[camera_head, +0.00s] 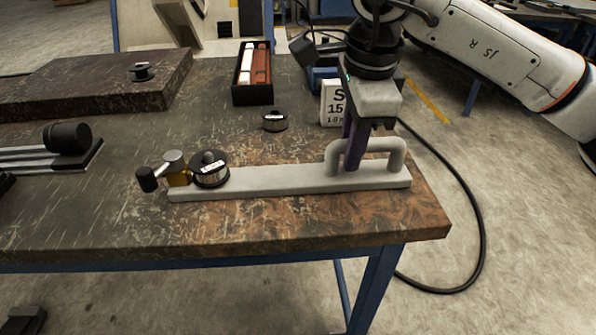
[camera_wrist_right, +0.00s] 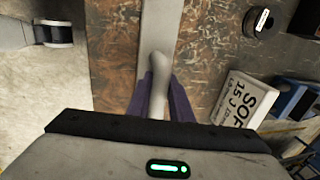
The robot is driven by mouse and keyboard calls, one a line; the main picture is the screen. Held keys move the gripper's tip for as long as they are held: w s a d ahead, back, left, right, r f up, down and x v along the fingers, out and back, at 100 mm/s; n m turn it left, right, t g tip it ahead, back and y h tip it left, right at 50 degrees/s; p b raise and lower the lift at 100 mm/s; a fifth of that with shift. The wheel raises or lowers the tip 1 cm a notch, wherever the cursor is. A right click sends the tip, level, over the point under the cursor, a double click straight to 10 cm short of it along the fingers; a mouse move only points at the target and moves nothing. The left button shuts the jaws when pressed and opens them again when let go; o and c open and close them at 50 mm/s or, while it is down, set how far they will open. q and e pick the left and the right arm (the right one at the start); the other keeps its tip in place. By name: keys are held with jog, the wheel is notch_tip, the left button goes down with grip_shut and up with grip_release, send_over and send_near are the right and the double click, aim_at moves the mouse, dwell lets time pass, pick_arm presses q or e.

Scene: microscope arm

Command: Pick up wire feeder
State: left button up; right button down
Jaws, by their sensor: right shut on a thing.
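The wire feeder (camera_head: 265,181) is a long pale grey bar lying along the front of the table. It has a U-shaped handle (camera_head: 397,152) at its right end, and a black spool and a brass-coloured part with a black knob at its left end. My right gripper (camera_head: 354,160) points down at the handle with its purple fingers shut on it. In the right wrist view the handle (camera_wrist_right: 158,78) sits between the two fingers (camera_wrist_right: 158,105), and the bar (camera_wrist_right: 161,22) runs away from them. The bar appears to rest on the table. My left gripper is not in view.
A small black spool (camera_head: 274,121), a white box with lettering (camera_head: 331,104) and a black tray (camera_head: 253,95) stand behind the feeder. A dark slab (camera_head: 100,88) lies back left. A device with a black cylinder (camera_head: 67,138) lies at left. The table's front edge is close.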

dwell(0.7)
jog(key=shift+w+r, duration=0.1)
jog(key=shift+r, duration=0.55)
notch_tip(320, 180, up, 8)
jog(key=shift+p, duration=1)
jog(key=shift+r, duration=0.55)
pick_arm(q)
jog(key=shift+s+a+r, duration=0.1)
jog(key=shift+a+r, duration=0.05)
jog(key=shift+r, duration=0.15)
